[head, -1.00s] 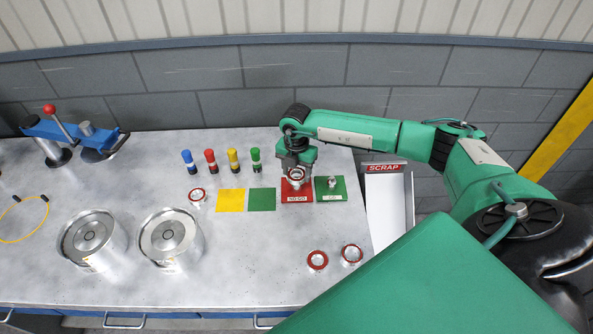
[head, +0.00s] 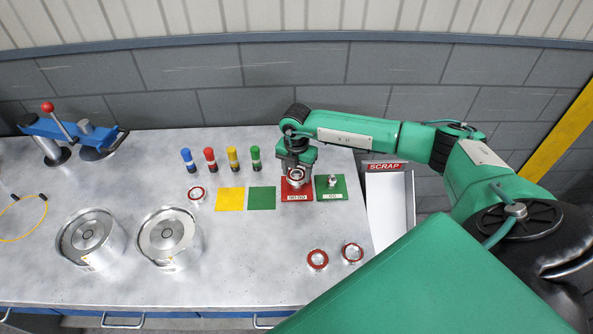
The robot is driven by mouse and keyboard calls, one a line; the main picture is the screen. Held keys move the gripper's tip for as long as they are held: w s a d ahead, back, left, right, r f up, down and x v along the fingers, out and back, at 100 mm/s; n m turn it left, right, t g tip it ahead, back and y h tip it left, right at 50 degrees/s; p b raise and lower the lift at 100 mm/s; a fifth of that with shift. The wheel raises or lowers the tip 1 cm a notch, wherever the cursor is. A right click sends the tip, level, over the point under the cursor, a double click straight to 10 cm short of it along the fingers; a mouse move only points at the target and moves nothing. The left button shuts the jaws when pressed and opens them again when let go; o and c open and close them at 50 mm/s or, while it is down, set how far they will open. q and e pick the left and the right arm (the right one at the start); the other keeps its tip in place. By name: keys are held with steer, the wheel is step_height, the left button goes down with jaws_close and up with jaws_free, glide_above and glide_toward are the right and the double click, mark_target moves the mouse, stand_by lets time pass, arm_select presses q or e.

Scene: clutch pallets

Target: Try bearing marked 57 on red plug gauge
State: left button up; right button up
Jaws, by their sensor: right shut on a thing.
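My right gripper (head: 295,168) is shut on a bearing (head: 296,176), a small ring with a red face and metal rim. It holds the bearing at the red plug gauge (head: 297,196), a red plate lettered NO-GO. The gauge's plug is hidden behind the bearing and gripper, so I cannot tell whether the ring is around it. The green plug gauge (head: 331,193) stands just to the right with its metal plug bare. Three more bearings lie on the bench: one at the left (head: 196,194), two at the front right (head: 317,260) (head: 352,253). Their marks are too small to read. My left gripper is not in view.
A yellow square (head: 230,200) and a green square (head: 262,199) lie left of the gauges. Several coloured markers (head: 210,159) stand behind them. Two metal drums (head: 168,240) and a blue press (head: 70,132) are at left. A SCRAP chute (head: 388,205) is at right. The front middle is clear.

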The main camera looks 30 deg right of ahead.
stand_by(0.3)
steer(key=o, duration=1.6)
step_height(320, 180, up, 9)
steer(key=p, duration=0.5)
stand_by(0.5)
